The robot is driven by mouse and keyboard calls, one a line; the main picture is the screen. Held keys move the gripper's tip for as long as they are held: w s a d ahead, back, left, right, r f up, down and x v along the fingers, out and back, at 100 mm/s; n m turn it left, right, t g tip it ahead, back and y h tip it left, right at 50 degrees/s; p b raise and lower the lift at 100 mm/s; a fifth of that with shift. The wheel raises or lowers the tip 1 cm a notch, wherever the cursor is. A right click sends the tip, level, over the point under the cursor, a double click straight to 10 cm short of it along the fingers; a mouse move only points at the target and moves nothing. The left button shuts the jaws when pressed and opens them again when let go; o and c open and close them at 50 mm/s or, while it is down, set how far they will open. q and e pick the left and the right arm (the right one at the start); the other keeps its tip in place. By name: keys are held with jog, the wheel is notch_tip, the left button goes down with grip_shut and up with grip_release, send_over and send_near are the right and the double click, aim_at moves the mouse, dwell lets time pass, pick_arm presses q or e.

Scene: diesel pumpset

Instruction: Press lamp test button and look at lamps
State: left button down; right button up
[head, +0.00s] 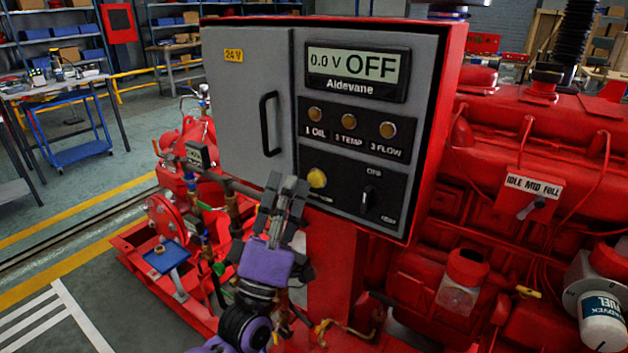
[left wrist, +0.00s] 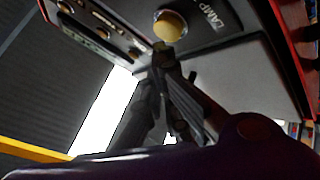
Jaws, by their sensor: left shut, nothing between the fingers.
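The control panel (head: 250,90) is a grey box with a red edge. Its yellow lamp test button (head: 317,178) is at the lower left of the black plate, and it also shows in the left wrist view (left wrist: 170,25) beside the word LAMP. Above it are three dull amber lamps: 1 OIL (head: 315,114), 2 TEMP (head: 349,121) and 3 FLOW (head: 388,130); none looks brightly lit. My left gripper (head: 288,184) is shut and empty, just left of the button. In the left wrist view its fingertips (left wrist: 163,48) appear close to the button's edge; I cannot tell whether they touch.
The display (head: 357,68) reads 0.0 V OFF. A rotary switch (head: 368,199) sits right of the button. A black door handle (head: 269,124) stands out on the left. Red engine parts (head: 540,130) crowd the right; pipes and a valve lie below left.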

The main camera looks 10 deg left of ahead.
jog(key=shift+w, duration=0.2)
jog(key=shift+w+a, duration=0.1)
jog(key=shift+w, duration=0.15)
pick_arm(q)
jog(key=shift+w, duration=0.1)
pick_arm(e)
jog(key=shift+s, duration=0.15)
pick_arm(q)
jog(key=shift+w+d, duration=0.15)
jog(key=shift+w, duration=0.15)
pick_arm(e)
jog(key=shift+s, duration=0.35)
